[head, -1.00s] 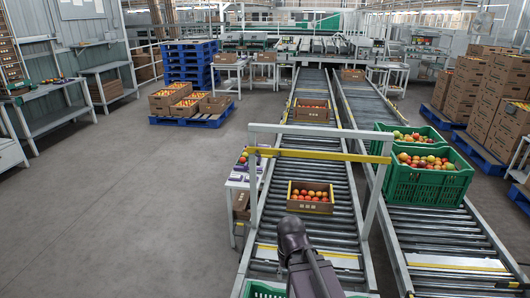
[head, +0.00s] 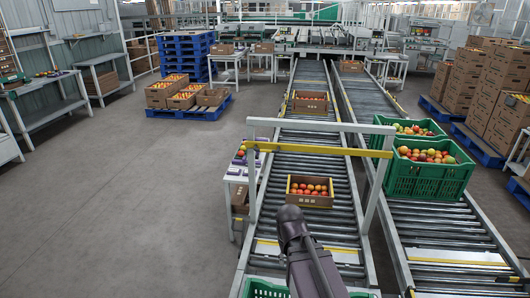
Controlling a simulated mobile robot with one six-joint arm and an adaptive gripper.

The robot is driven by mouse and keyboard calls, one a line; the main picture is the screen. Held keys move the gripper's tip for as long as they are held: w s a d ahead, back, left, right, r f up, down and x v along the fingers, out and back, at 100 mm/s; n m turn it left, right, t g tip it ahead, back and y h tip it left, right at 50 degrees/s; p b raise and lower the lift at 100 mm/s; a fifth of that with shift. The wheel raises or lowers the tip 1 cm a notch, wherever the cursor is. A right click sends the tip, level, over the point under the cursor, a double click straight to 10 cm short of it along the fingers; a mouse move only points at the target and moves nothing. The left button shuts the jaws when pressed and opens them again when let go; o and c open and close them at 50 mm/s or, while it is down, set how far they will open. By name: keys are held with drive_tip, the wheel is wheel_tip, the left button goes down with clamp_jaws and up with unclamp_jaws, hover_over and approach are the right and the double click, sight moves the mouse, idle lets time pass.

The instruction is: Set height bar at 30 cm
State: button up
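The height bar (head: 315,151) is a yellow bar across a light grey gate frame (head: 300,126) over the left roller conveyor. It sits a little below the frame's top crosspiece and runs roughly level between the two posts. No scale can be read here, so its height in centimetres cannot be told. An open cardboard box of tomatoes (head: 310,199) stands on the rollers, lower than the bar in the picture. My dark arm reaches in from the bottom edge in front of the gate. My gripper does not show.
Another tomato box (head: 309,108) is farther up the left conveyor (head: 318,75). A small white table (head: 236,178) adjoins the left post. Open grey floor (head: 130,210) lies to the left.

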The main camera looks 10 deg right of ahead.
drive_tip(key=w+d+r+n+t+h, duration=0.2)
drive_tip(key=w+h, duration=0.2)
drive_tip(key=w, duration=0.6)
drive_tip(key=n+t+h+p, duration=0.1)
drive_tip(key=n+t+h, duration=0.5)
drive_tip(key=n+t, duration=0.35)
approach(265, 151)
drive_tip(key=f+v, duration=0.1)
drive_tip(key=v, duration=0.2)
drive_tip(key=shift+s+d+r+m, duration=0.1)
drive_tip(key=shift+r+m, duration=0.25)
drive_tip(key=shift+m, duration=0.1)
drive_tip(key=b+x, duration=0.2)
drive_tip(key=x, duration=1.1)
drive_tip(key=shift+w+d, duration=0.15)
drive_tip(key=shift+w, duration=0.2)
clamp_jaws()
